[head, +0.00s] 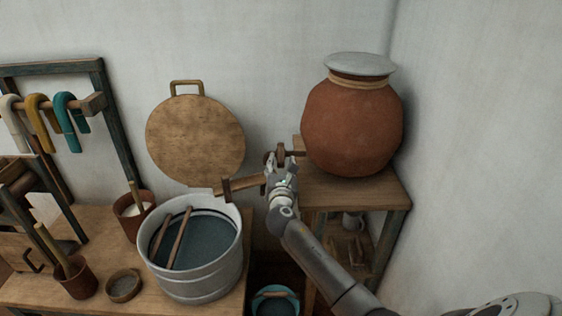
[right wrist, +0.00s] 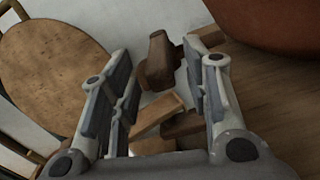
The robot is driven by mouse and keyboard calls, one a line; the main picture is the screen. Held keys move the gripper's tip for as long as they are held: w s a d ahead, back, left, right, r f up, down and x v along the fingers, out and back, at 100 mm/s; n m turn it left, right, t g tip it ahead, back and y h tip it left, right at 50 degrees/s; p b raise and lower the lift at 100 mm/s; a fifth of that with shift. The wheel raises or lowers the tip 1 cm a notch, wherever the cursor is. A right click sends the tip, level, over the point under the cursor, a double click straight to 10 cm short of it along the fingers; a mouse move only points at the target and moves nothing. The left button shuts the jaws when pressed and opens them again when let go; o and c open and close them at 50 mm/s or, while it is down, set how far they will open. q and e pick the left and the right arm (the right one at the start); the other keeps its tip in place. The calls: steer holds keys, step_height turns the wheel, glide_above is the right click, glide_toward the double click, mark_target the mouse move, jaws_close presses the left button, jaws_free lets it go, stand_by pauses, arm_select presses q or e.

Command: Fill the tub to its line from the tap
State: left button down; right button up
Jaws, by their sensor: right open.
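A grey metal tub (head: 205,283) stands on the left table, with dark liquid (head: 211,243) inside and two wooden sticks lying across it. A dark line runs around its inner wall above the liquid. A wooden tap (head: 243,183) sticks out left from the clay jar (head: 352,128), its spout end near the tub's back rim. I can make out no stream. My right gripper (head: 279,163) is open at the tap; in the right wrist view the brown tap handle (right wrist: 160,62) shows between its fingers. Contact cannot be told. My left gripper is out of view.
The jar stands on a wooden stand (head: 375,190) at the right wall. A round wooden lid (head: 195,140) leans behind the tub. Brown pots (head: 76,282) and a small bowl (head: 123,286) sit left of the tub. A teal-rimmed bucket (head: 275,300) is below, between table and stand.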

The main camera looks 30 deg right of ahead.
mark_target(281, 155)
steer(key=shift+x, duration=1.25)
jaws_close()
